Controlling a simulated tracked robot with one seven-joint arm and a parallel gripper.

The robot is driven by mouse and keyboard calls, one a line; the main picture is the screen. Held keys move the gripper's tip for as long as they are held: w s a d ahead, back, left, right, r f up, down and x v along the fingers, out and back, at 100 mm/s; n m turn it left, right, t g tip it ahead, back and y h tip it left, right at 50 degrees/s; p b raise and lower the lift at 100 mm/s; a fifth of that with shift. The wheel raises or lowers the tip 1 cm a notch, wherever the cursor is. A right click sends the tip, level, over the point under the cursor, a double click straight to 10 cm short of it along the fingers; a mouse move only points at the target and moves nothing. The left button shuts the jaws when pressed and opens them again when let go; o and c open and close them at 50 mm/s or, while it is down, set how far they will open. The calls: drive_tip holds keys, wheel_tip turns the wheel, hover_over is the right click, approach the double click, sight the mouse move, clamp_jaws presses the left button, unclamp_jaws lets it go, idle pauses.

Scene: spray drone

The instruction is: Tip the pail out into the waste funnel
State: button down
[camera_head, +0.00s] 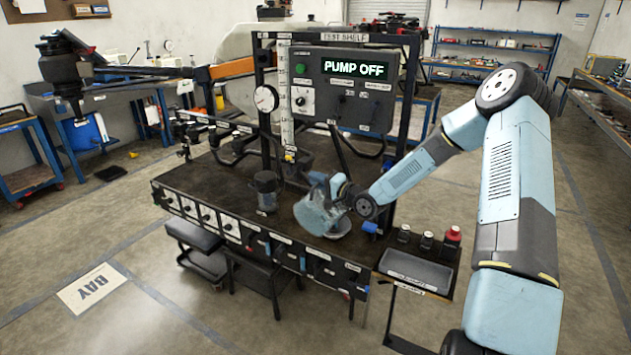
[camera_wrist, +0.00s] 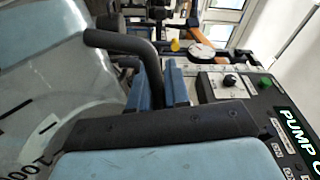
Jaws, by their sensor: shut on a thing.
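The pail (camera_head: 320,210) is a clear, bluish vessel with dark measuring marks and a black handle. It is tilted above the front right part of the dark bench top (camera_head: 215,172). My gripper (camera_head: 345,192) is shut on its handle. In the wrist view the blue fingers (camera_wrist: 174,88) close on the black handle, and the clear pail wall (camera_wrist: 60,115) fills the left side. I cannot tell how much liquid is in the pail. A round grey item (camera_head: 339,230) shows partly under the pail. I cannot tell for sure which item is the waste funnel.
A dark cylindrical container (camera_head: 266,190) stands left of the pail. Behind it rise a gauge (camera_head: 266,98) and a panel reading PUMP OFF (camera_head: 354,69). A small side tray (camera_head: 417,270) with bottles (camera_head: 451,241) is at the front right.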

drive_tip(key=shift+w+d+f, duration=0.1)
drive_tip(key=shift+w, duration=0.05)
drive_tip(key=shift+w+d+f+m, duration=0.25)
drive_tip(key=shift+w+d+m, duration=0.2)
drive_tip(key=shift+m, duration=0.15)
drive_tip(key=shift+d, duration=0.1)
drive_tip(key=shift+w+d, duration=0.1)
drive_tip(key=shift+w, duration=0.1)
drive_tip(key=shift+w+d+r+m, duration=0.1)
drive_tip(key=shift+w+d+m, duration=0.25)
drive_tip(key=shift+m, duration=0.05)
drive_tip(key=shift+w+d+r+m, duration=0.2)
drive_tip(key=shift+w+d+m, duration=0.25)
drive_tip(key=shift+m, duration=0.05)
drive_tip(key=shift+s, duration=0.1)
idle(2.4)
